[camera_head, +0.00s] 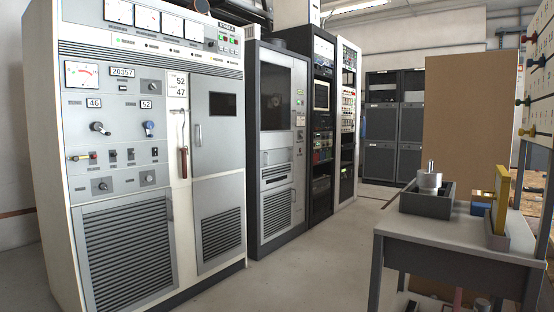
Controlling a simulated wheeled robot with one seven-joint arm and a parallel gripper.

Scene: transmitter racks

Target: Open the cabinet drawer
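No drawer is clearly marked out as the task's own. A large white-and-grey transmitter cabinet (150,150) stands at the left, with meters, knobs and louvred panels; its panels and door look shut. Beside it is a dark-framed grey cabinet (277,140) with a window and handled lower fronts, which look closed. Dark cabinets (393,125) with stacked fronts stand at the back, also apparently shut. My gripper is not in view.
A grey workbench (450,240) at the front right holds a dark open box (428,200) with a metal cylinder (429,178). A brown upright panel (465,120) stands behind it. Tall instrument racks (322,125) line the left side. The grey floor (300,275) between is clear.

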